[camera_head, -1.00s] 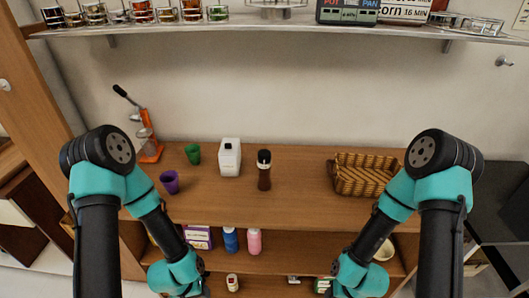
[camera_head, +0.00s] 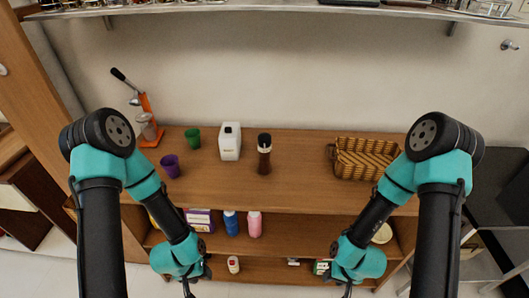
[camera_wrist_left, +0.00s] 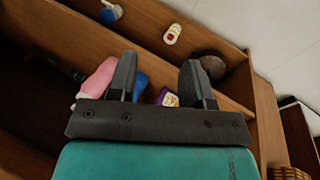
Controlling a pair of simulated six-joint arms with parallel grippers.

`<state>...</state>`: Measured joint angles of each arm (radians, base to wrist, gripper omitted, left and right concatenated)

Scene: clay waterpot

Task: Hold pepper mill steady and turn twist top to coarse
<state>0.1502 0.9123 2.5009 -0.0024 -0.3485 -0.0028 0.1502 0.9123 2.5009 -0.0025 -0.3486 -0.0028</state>
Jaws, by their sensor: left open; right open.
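The pepper mill (camera_head: 264,154), with a dark brown body and black top, stands upright on the wooden counter (camera_head: 300,190), near the middle of the head view. My left gripper (camera_head: 187,289) hangs low in front of the counter, at the bottom edge of the head view, well away from the mill. In the left wrist view its two dark fingers (camera_wrist_left: 160,82) are spread apart with nothing held between them. My right gripper (camera_head: 347,291) is also low at the bottom edge, open and clear of the mill, its tips barely showing.
A white bottle (camera_head: 230,141) stands just left of the mill. Green (camera_head: 192,138) and purple (camera_head: 170,166) cups and an orange press (camera_head: 149,121) are further left. A wicker basket (camera_head: 366,158) is to the right. Lower shelves hold blue (camera_head: 231,223) and pink (camera_head: 254,224) bottles.

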